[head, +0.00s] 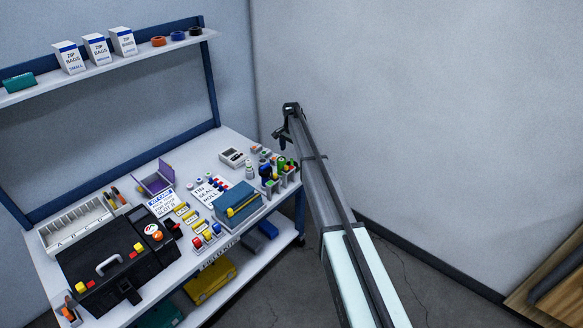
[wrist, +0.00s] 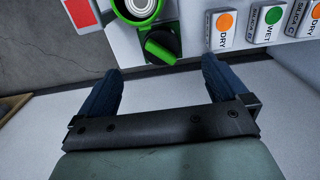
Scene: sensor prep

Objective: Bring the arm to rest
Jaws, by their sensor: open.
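My gripper (head: 281,136) is in the head view at the end of my raised arm, above the right end of the workbench (head: 235,142). In the wrist view its two dark blue fingers (wrist: 160,72) are spread apart with nothing between them. Beyond the fingertips are a green knob (wrist: 161,47) and a round green-ringed part (wrist: 138,8). They look apart from the fingers, though the exact gap cannot be told.
Labelled blocks (wrist: 224,29) marked DRY and WET stand right of the knob. Open floor and bare wall (head: 430,100) lie to the right.

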